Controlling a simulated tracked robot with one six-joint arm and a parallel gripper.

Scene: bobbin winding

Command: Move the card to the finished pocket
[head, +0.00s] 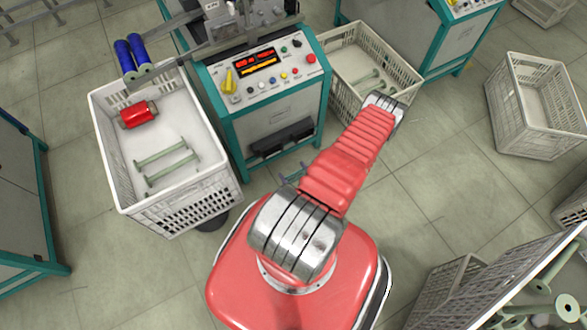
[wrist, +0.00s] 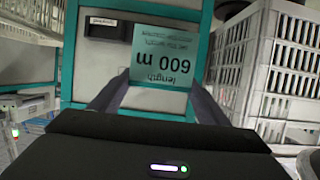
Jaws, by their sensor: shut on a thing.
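A pale teal card (wrist: 160,62) with upside-down print reading "length" and "600 m" shows in the wrist view. My gripper (wrist: 158,88) is shut on this card, with a finger at each side of its lower part. A dark pocket-like holder (wrist: 105,27) with a small pale label is on the teal-framed panel to the card's upper left; the label is too small to read surely. In the head view, a dark holder (head: 283,142) is on the front of the winding machine.
The winding machine (head: 262,72) has a lit display and buttons. A white crate (head: 105,165) with spools stands at its left, another crate (head: 345,100) at its right. That side of the wrist view shows a slotted crate (wrist: 290,75).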

